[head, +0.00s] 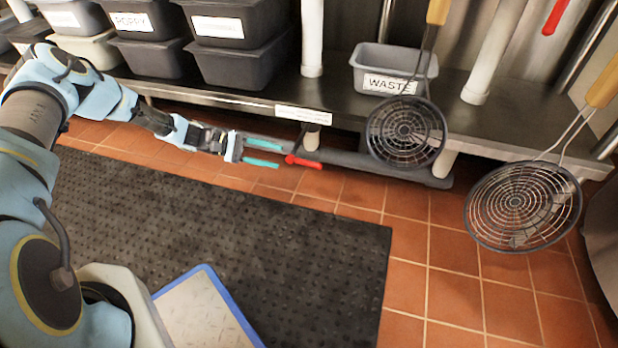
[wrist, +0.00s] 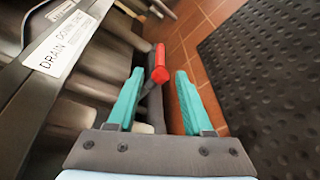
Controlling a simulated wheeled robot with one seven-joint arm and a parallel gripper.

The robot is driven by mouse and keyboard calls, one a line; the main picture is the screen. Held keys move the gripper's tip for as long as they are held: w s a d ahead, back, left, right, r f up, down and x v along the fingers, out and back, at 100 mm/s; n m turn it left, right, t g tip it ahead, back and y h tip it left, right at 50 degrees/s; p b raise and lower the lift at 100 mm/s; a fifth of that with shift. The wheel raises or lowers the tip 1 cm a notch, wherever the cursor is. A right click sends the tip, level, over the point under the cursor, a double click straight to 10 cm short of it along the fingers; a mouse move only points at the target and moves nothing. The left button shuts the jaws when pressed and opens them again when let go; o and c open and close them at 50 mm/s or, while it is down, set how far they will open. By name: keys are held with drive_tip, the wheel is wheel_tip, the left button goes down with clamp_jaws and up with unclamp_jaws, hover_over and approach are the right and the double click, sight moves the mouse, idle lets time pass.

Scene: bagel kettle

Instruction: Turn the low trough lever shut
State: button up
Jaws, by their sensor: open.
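The trough lever (head: 304,162) has a red handle and sits low, just under the shelf edge. In the wrist view its red handle (wrist: 160,64) lies between and a little beyond my two teal fingertips, pointing toward the camera. My gripper (head: 264,154) is open, with its fingertips close to the lever's left end in the head view. In the wrist view my gripper (wrist: 158,72) has a gap on both sides of the handle, and I cannot tell whether either finger touches it. The grey trough pipe (head: 385,166) runs behind the lever.
The steel shelf (head: 530,120) sits just above, with a white drain label (head: 303,115) on its edge. A waste bin (head: 392,60) and dark tubs (head: 240,62) stand on it. Two wire skimmers (head: 405,132) hang at the right. A black mat (head: 330,260) covers the tiled floor.

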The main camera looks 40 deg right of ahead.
sight(309, 164)
drive_tip(key=b+x, duration=0.3)
drive_tip(key=x, duration=0.8)
drive_tip(key=shift+d+f, duration=0.1)
drive_tip(key=shift+f, duration=0.05)
clamp_jaws()
idle(1.2)
